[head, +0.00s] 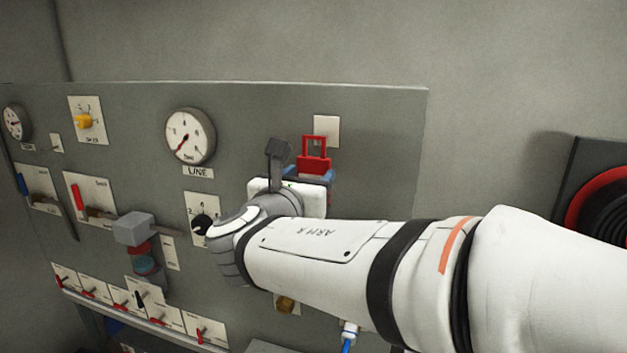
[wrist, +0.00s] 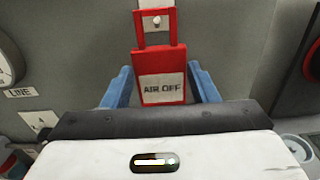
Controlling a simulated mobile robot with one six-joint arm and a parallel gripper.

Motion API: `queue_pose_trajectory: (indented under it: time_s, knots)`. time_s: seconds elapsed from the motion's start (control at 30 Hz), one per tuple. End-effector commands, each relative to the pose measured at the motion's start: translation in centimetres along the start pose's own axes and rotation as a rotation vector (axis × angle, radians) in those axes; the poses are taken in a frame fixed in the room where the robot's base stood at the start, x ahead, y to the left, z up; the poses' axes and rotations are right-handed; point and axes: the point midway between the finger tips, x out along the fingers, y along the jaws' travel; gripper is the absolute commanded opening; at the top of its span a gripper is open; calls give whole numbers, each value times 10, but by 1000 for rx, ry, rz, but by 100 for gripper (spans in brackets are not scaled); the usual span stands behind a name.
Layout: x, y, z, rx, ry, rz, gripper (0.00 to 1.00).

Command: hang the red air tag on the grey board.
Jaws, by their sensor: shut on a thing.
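The red air tag (wrist: 161,72) is upright, with a pale label reading AIR OFF and an open red loop at its top. My gripper (wrist: 161,88) is shut on it, with a blue finger at each side. In the wrist view a small peg on a white plate (wrist: 158,24) shows through the loop. I cannot tell whether the loop is around the peg or in front of it. The head view shows the tag (head: 314,163) in my gripper (head: 311,175), before the white plate (head: 331,128) on the grey board (head: 380,150). The peg is hidden there.
A LINE gauge (head: 190,136) and a black knob (head: 202,222) are on the board left of my gripper. A grey box-shaped fitting (head: 134,229) juts out farther left. A red-rimmed black reel (head: 601,203) is on the wall at right.

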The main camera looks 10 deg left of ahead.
Motion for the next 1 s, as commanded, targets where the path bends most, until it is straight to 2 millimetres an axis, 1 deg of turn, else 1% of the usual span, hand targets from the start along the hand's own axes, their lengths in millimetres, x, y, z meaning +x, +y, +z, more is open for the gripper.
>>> queue_pose_trajectory:
  time_s: [0.8,1.0]
  knots:
    - [50,-2,-1,-1,0,-3,32]
    - [58,-1,-8,0,-1,-3,32]
